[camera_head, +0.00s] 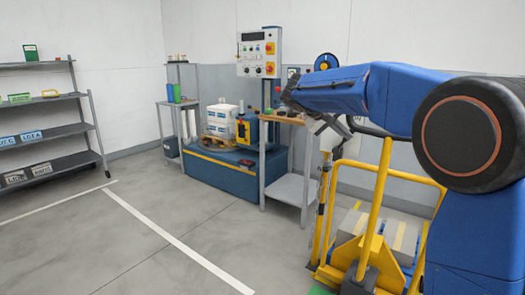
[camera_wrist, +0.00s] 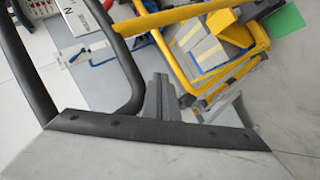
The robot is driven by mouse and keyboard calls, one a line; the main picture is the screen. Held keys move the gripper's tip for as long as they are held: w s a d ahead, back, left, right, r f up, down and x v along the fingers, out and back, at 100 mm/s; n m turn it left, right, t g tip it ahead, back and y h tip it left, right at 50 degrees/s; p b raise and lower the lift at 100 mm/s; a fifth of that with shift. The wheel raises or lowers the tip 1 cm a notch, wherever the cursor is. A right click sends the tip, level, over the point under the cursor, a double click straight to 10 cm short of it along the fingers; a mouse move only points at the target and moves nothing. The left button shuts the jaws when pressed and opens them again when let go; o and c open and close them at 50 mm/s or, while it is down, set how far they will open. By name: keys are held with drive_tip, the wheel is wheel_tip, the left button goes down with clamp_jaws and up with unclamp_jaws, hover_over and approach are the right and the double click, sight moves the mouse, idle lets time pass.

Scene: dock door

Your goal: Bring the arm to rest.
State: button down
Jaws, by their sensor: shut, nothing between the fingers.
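My blue arm reaches in from the right of the head view, its forearm level and its wrist bent over to the left. My gripper (camera_head: 326,126) hangs at the end of it, small and partly dark in this view, in front of the workbench and above the yellow trolley. In the wrist view the grey fingers of my gripper (camera_wrist: 160,85) are together with nothing between them. They point at open space over the floor and the trolley.
A yellow trolley (camera_head: 378,200) carrying a taped box (camera_head: 400,232) stands close below my arm. A workbench (camera_head: 290,187), a control panel (camera_head: 258,52) and a blue platform (camera_head: 222,171) stand behind. A shelf rack (camera_head: 45,99) is at left. The middle floor is clear.

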drive_tip(key=s+d+f+y, duration=0.2)
drive_tip(key=s, duration=0.6)
drive_tip(key=s+d+f+y, duration=0.1)
drive_tip(key=s+d+f, duration=0.1)
drive_tip(key=s, duration=0.5)
drive_tip(key=s+a+f+y, duration=0.1)
drive_tip(key=s+f+y, duration=0.1)
drive_tip(key=s+f, duration=0.4)
drive_tip(key=s+a+f+y, duration=0.1)
drive_tip(key=s+f, duration=0.5)
drive_tip(key=s, duration=0.9)
drive_tip(key=s+a+f+y, duration=0.2)
drive_tip(key=s+f, duration=0.5)
drive_tip(key=s, duration=0.4)
drive_tip(key=shift+y, duration=0.9)
